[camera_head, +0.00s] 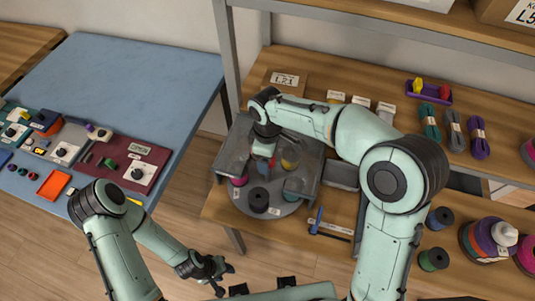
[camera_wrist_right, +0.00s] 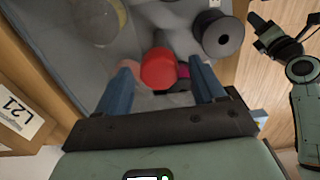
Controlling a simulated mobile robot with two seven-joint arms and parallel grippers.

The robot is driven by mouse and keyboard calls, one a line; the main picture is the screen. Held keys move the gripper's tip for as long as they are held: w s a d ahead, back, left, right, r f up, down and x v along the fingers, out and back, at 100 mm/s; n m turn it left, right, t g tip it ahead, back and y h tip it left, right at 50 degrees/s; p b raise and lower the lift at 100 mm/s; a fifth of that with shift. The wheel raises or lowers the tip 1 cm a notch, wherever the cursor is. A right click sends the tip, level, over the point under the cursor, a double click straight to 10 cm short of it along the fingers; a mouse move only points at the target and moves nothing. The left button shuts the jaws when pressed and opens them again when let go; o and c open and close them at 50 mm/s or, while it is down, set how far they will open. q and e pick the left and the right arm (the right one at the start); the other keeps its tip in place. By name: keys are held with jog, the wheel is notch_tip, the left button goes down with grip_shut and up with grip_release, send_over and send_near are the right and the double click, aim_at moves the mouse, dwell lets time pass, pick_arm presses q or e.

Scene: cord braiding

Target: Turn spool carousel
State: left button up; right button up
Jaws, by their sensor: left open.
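The spool carousel is a grey round turntable (camera_head: 275,208) on the wooden bench, partly under a grey housing (camera_head: 312,160). It carries a black spool (camera_head: 258,199), a magenta spool (camera_head: 238,181) and a yellow spool (camera_head: 290,159). My right gripper (camera_head: 266,165) reaches down over it. In the right wrist view, a red knob (camera_wrist_right: 158,69) stands between the tips of my right gripper (camera_wrist_right: 163,75), whose blue fingers are apart with a gap visible on the right side. The black spool (camera_wrist_right: 222,37) is beyond. My left gripper (camera_head: 219,276) is open and empty, low, away from the bench.
A blue table (camera_head: 130,75) with coloured trays is at the left. On the bench are a purple tray (camera_head: 429,94), cord bundles (camera_head: 454,130), a blue-handled tool (camera_head: 318,222) and loose spools (camera_head: 440,217). A shelf post (camera_head: 229,55) stands behind the carousel. Floor is clear between the tables.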

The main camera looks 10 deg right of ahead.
pick_arm(q)
jog(key=shift+w+r+p, duration=0.95)
jog(key=shift+w+r, duration=0.25)
jog(key=shift+r, duration=0.05)
pick_arm(e)
notch_tip(320, 180, up, 14)
jog(key=shift+f, duration=0.25)
pick_arm(q)
jog(key=shift+s, duration=0.1)
